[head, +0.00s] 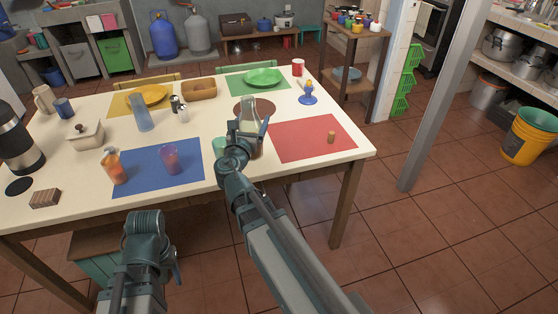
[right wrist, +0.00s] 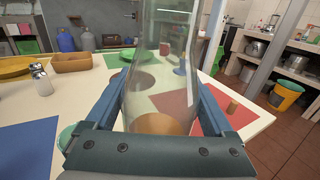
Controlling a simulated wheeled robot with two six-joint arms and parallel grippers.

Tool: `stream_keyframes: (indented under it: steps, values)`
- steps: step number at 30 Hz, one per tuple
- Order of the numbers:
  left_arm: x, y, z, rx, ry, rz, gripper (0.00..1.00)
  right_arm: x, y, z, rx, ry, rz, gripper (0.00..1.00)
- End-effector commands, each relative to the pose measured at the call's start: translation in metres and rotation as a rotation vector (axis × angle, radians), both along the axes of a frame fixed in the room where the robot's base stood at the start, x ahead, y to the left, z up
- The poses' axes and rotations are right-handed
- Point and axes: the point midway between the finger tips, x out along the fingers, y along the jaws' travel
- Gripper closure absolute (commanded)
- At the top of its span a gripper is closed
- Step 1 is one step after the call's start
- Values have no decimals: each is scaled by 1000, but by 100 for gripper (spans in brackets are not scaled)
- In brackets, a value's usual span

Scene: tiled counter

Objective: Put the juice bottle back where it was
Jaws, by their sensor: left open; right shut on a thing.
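A clear glass bottle (head: 249,107) with orange-brown juice in its bottom is in my right gripper (head: 249,130). The bottle is upright near the table's front edge, and the gripper hides part of it. In the right wrist view the bottle (right wrist: 160,65) stands between the two fingers of the gripper (right wrist: 158,110). A round brown mat (head: 267,106) lies just behind the bottle. I cannot tell whether the bottle's base touches the table. A cork (head: 332,137) stands on the red placemat (head: 300,147). My left gripper (head: 150,222) is open and empty in front of the table.
A green cup (head: 219,146) is just left of my right gripper.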

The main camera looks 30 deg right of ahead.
Motion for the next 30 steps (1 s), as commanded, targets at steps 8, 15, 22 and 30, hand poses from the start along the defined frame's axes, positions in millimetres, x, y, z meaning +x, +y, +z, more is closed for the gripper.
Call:
stream_keyframes:
  steps: [8,15,22,30]
  values:
    - [0,0,-23,0,0,0,44,-7,4,-23,-2,0,36,100]
    - [0,0,-24,0,0,0,44,1,-8,-24,-2,0,34,100]
    - [0,0,-30,0,0,0,44,29,-58,-29,-2,0,32,100]
    - [0,0,-35,0,0,0,44,58,-112,-35,-1,1,33,100]
